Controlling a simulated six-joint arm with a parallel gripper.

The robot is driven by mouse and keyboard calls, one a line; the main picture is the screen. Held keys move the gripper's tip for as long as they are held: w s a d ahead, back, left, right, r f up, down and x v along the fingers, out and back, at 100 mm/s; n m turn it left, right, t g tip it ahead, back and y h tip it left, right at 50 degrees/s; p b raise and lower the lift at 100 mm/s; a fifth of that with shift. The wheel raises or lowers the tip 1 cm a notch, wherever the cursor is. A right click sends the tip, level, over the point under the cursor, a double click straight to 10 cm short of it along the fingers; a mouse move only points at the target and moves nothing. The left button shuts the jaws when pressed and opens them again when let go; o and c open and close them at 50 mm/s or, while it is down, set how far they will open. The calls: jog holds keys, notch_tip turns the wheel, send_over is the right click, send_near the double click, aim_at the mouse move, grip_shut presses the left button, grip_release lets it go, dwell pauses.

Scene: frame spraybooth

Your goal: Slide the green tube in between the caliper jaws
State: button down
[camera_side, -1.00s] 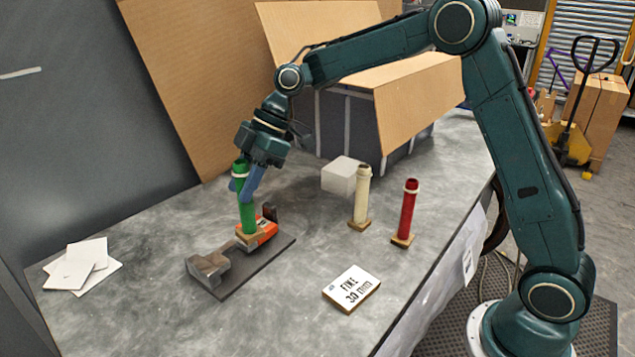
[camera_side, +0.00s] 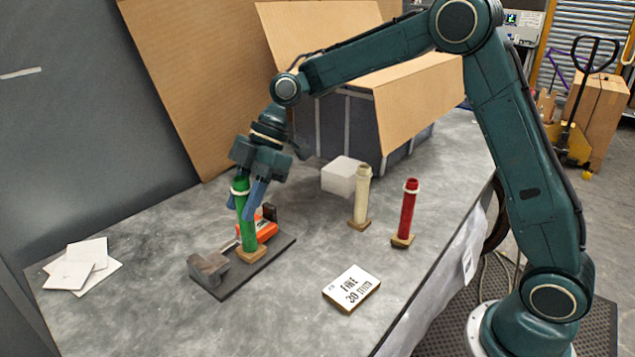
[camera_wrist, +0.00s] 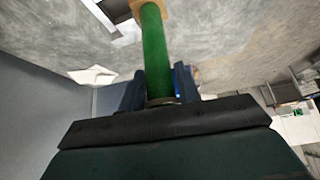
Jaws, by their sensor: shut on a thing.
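My gripper (camera_side: 253,192) is shut on the green tube (camera_side: 246,222), holding it near its top. The tube is nearly upright with its tan square base (camera_side: 251,253) at the bottom. In the wrist view the tube (camera_wrist: 155,50) runs up from between my fingers (camera_wrist: 158,88). The caliper lies on a dark plate (camera_side: 228,283), with a grey jaw block (camera_side: 208,270) at the front left and another dark jaw (camera_side: 270,212) at the back, by an orange body (camera_side: 264,230). In the side view the tube stands in front of the orange body, between the two jaws. Whether its base touches the plate is unclear.
A cream tube (camera_side: 361,197) and a red tube (camera_side: 405,214) stand on bases to the right. A white block (camera_side: 341,175) is behind them. A printed card block (camera_side: 351,288) lies in front. White sheets (camera_side: 76,265) lie at the left. A large open box stands behind.

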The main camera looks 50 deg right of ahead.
aim_at(248, 227)
jog(key=shift+f, duration=2.95)
jog(key=w, duration=0.6)
dwell(2.4)
jog(key=shift+a, duration=0.1)
jog(key=c, duration=0.9)
grip_release()
jog(key=shift+f, duration=0.1)
jog(key=v, duration=1.4)
jog(key=shift+a, duration=0.1)
